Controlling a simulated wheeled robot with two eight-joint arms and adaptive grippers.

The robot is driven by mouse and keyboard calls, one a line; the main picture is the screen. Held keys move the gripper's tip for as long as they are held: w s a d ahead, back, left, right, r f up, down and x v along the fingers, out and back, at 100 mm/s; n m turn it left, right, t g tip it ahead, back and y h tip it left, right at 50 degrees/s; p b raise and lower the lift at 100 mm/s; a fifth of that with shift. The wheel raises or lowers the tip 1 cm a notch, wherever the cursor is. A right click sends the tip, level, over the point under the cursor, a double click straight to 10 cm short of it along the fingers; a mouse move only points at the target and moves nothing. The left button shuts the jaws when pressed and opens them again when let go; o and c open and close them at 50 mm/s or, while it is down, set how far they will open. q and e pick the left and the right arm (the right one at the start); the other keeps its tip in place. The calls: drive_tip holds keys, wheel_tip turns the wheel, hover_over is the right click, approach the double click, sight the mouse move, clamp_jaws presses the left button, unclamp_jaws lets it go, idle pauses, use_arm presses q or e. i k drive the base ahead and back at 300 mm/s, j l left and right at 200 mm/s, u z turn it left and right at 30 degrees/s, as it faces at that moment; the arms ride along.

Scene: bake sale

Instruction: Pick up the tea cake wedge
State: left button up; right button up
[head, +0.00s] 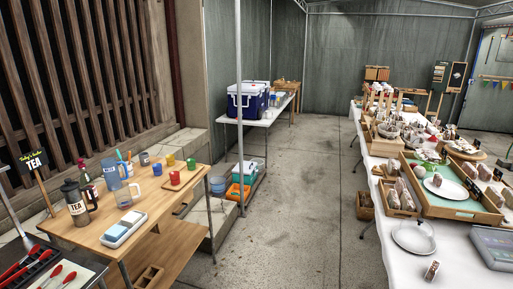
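I cannot pick out the tea cake wedge with certainty at this size. A small brown and white piece (432,271), perhaps a wrapped slice, stands on the white cloth of the right table near the picture's bottom edge. Another small piece (437,180) sits on a white plate (447,190) in a wooden tray (458,214) with a green lining. Brown wrapped pieces (403,194) stand in a small wooden box left of that tray. Neither of my grippers is in view.
A round white plate (413,237) lies in front of the wooden tray, with a grey device (494,246) to its right. A wooden tea table (150,213) with mugs stands left, near a metal pole (239,100). The concrete aisle (300,200) between the tables is clear.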

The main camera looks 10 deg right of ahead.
sight(392, 166)
drive_tip(key=i+l+z, duration=0.25)
drive_tip(key=i+z, duration=0.25)
drive_tip(key=i, duration=0.55)
drive_tip(key=i+j+z, duration=0.15)
drive_tip(key=i+z, duration=0.3)
drive_tip(key=i, duration=0.55)
drive_tip(key=i+z, duration=0.35)
drive_tip(key=i+j+z, duration=0.15)
drive_tip(key=i+z, duration=0.2)
drive_tip(key=i, duration=0.2)
drive_tip(key=i+j+z, duration=0.3)
drive_tip(key=i+l, duration=0.05)
drive_tip(key=i, duration=0.05)
